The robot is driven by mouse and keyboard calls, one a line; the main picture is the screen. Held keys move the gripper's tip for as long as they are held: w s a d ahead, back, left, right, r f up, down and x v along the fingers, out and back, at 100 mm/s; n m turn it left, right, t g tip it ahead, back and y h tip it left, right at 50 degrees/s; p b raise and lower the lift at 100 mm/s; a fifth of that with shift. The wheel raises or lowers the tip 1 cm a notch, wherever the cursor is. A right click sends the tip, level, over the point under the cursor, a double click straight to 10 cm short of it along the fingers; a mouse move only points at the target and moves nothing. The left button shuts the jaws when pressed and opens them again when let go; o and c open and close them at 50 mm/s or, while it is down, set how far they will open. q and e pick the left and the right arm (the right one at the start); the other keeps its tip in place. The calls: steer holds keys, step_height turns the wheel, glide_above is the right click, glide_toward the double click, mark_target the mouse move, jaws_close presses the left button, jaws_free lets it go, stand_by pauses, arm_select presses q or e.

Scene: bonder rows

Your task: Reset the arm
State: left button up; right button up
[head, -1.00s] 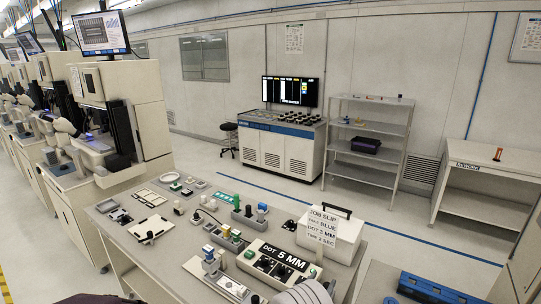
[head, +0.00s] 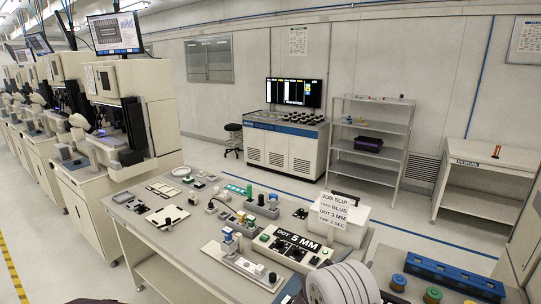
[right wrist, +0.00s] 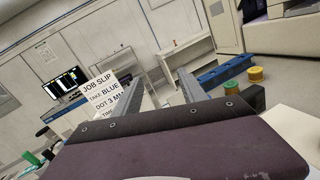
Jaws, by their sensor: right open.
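My right gripper (right wrist: 160,78) shows in the right wrist view as two grey fingers held apart, with nothing between them. It points out over the bench toward the far wall. In the head view a grey ribbed part of my right arm (head: 342,285) stands at the bottom, in front of the bench, and its fingertips are not clear there. My left gripper is in neither view.
The bench (head: 160,262) carries small devices, a "DOT 5 MM" box (head: 290,246) and a white case with a job slip (head: 338,212). A blue rack (head: 455,275) and coloured spools (head: 399,282) lie at right. Machines (head: 128,120) line the left. Open floor lies behind the bench.

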steer(key=s+d+r+m+g+h+b, duration=0.1)
steer(key=s+d+m+g+h+b, duration=0.1)
steer(key=s+d+m+g, duration=0.35)
steer(key=s+d+f+m+g+y+b, duration=0.2)
steer(key=s+f+m+g+y, duration=0.15)
steer(key=s, duration=0.55)
steer(key=s+d+f+m+g+y+b, duration=0.15)
steer(key=s+f+m+g, duration=0.3)
steer(key=s, duration=0.45)
steer(key=s+a+f+m+y, duration=0.6)
steer(key=s+a+f+y, duration=0.1)
steer(key=a, duration=0.2)
steer(key=w+a+f+m+t+y, duration=0.2)
steer(key=a+m+y, duration=0.2)
steer(key=a, duration=0.4)
steer(key=shift+w+f, duration=0.15)
steer(key=shift+w, duration=0.15)
steer(key=shift+o, duration=0.5)
steer(key=shift+d+m+t, duration=0.1)
steer(key=shift+m+t, duration=0.15)
steer(key=shift+m, duration=0.1)
steer(key=shift+s, duration=0.1)
